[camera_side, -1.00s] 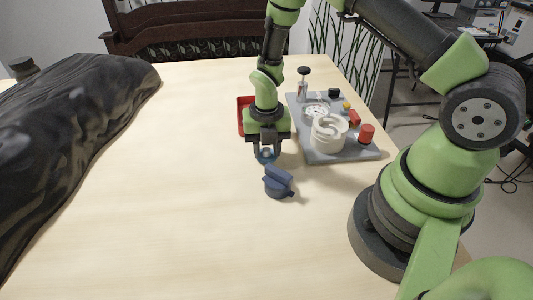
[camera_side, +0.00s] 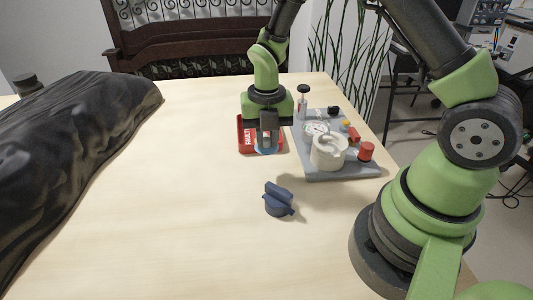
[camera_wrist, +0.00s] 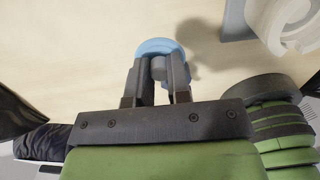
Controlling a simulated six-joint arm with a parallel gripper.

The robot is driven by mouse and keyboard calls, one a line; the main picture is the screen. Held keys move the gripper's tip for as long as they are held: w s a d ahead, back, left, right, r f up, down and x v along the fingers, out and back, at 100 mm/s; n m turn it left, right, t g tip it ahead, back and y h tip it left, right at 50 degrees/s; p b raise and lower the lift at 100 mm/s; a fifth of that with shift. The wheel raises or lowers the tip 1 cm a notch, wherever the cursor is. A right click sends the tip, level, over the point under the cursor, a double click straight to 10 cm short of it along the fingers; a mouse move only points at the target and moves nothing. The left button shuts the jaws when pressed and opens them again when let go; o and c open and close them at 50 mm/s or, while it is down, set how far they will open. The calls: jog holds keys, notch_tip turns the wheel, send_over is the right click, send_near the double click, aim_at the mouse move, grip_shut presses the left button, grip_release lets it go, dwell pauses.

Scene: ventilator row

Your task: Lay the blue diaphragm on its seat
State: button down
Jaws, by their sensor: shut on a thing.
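The blue diaphragm, a light blue disc (camera_side: 265,151), is in my gripper (camera_side: 267,144). In the wrist view the diaphragm (camera_wrist: 160,46) sits at the tips of the two fingers (camera_wrist: 160,62), which are shut on it. In the side view my gripper is over the front of the red tray, left of the grey base plate (camera_side: 340,174). A white round housing (camera_side: 327,154) stands on that plate, with a pale disc with dark marks (camera_side: 315,127) behind it. I cannot tell which part is the seat. The housing also shows in the wrist view (camera_wrist: 285,22).
The red tray (camera_side: 246,147) bears white lettering. A dark blue knob-like cap (camera_side: 279,202) lies on the table in front. A red cylinder (camera_side: 366,151) and a black-topped post (camera_side: 303,101) rise from the plate. Dark draped fabric (camera_side: 70,140) covers the left; the middle table is clear.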

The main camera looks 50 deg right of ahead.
jog(key=s+d+r+m, duration=0.2)
jog(key=d+r, duration=0.1)
jog(key=d, duration=0.1)
jog(key=m, duration=0.4)
send_near(331, 138)
jog(key=s+a, duration=0.1)
jog(key=a, duration=0.2)
jog(key=shift+f, duration=1.9)
jog(key=shift+f, duration=0.75)
jog(key=shift+f, duration=0.6)
jog(key=shift+f, duration=0.25)
jog(key=shift+f, duration=0.4)
